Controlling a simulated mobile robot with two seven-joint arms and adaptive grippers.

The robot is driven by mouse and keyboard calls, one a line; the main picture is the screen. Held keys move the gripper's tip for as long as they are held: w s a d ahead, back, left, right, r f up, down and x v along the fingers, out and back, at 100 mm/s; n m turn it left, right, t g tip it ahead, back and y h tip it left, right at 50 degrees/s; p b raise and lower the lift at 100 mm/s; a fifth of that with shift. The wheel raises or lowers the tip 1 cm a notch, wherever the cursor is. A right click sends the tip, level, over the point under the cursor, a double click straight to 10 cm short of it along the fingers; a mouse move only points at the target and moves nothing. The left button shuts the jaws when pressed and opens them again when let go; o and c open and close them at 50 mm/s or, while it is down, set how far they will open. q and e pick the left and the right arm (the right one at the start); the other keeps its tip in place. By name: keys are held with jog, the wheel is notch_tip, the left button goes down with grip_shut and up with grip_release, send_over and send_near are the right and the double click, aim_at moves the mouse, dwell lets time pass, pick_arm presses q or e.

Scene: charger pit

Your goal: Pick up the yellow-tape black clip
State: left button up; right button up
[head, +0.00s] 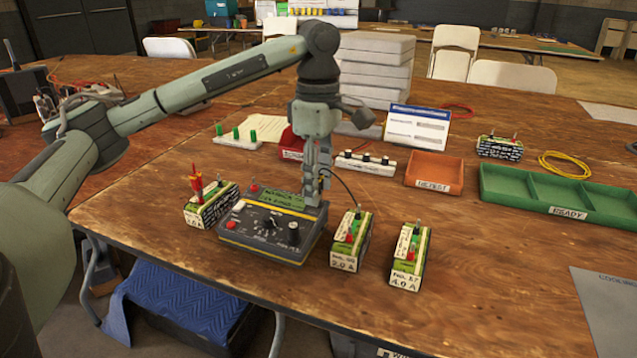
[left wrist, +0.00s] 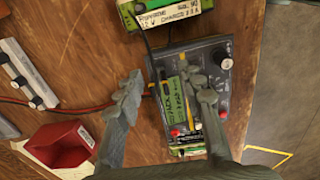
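A black charger (head: 270,228) with dials and a green label stands on the wooden table; it also shows in the left wrist view (left wrist: 213,65). A thin black lead (head: 345,186) arcs from my left gripper's area to a green-and-white battery (head: 343,257). A small yellow mark (left wrist: 183,58) shows on the charger's top in the left wrist view; I cannot tell whether it is the tape of the black clip. My left gripper (head: 316,190) points down above the charger's back right corner. My right gripper is out of view.
Another battery (head: 203,212), with red clips, stands left of the charger, and one more (head: 407,264) stands to the right. Behind are a white terminal strip (head: 365,163), a red bin (head: 292,145), an orange tray (head: 435,172) and a green tray (head: 550,211).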

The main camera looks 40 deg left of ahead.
pick_arm(q)
jog(key=shift+f, duration=0.3)
jog(key=shift+c, duration=0.6)
grip_shut()
jog(key=shift+r, duration=0.1)
